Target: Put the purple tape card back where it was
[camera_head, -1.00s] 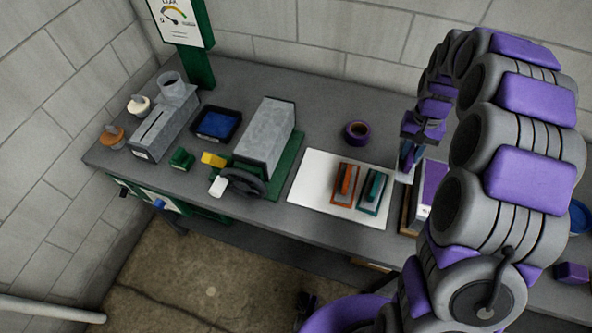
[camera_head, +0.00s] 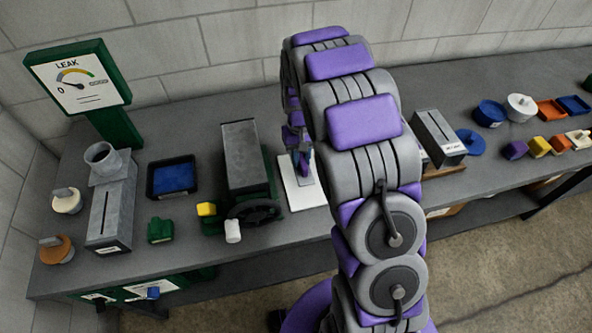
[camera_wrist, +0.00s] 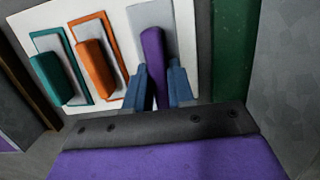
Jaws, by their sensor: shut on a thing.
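My gripper (camera_wrist: 159,88) has its blue fingers shut on the purple handle of the purple tape card (camera_wrist: 152,55). In the wrist view a grey patch lies behind the purple handle on the white board (camera_wrist: 119,30). I cannot tell whether the card touches the board. An orange card (camera_wrist: 95,62) and a teal card (camera_wrist: 58,72) lie beside it on the board. My arm hides both from the head view.
A grey machine on a green base (camera_head: 244,160) with a handwheel (camera_head: 254,213) stands just left of the board. A blue-lined tray (camera_head: 172,177) is farther left. A grey slotted box (camera_head: 438,136) stands right of my arm. Open bench lies behind the machine.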

